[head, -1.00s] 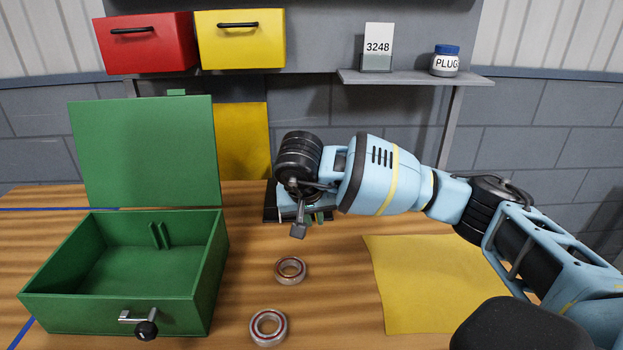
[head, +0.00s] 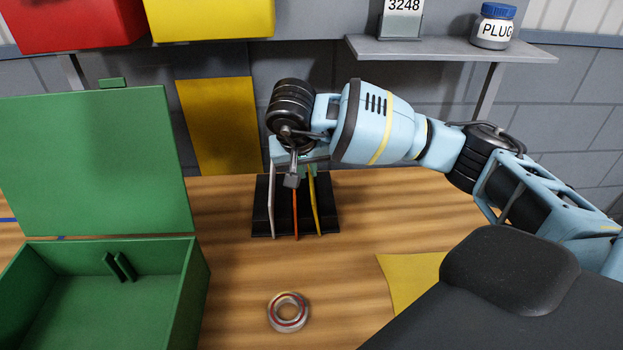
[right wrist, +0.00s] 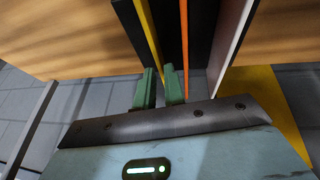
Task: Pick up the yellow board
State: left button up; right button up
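The yellow board (head: 313,200) stands upright, leaning slightly, in a black rack (head: 328,205), to the right of an orange board (head: 296,210) and a white board (head: 271,200). My right gripper (head: 301,166) is over the rack, pointing down at the board tops, partly hidden by its own wrist. In the right wrist view, the green fingers (right wrist: 160,88) have a narrow gap, with the yellow board (right wrist: 148,38) running into it. The orange board (right wrist: 185,50) is just right of the right finger. I cannot tell whether the fingers touch the yellow board. My left gripper is not in view.
An open green box (head: 190,290) stands at the left. A bearing ring (head: 288,312) lies in front of the rack. A yellow sheet (head: 405,275) lies at the right, partly covered by my body. A grey shelf (head: 450,48) hangs behind the arm.

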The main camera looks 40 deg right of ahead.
aim_at(310, 176)
jog(key=shift+f, duration=0.25)
jog(key=shift+x, duration=0.85)
jog(key=shift+w+d+f, duration=0.25)
jog(key=shift+d+f, duration=0.1)
jog(key=shift+w+x, duration=0.15)
jog(key=shift+x, duration=0.95)
jog(key=shift+w+x, duration=0.1)
jog(key=shift+x, duration=1.05)
jog(key=shift+d+r, duration=0.15)
jog(key=shift+c, duration=0.3)
grip_shut()
jog(key=shift+r, duration=0.15)
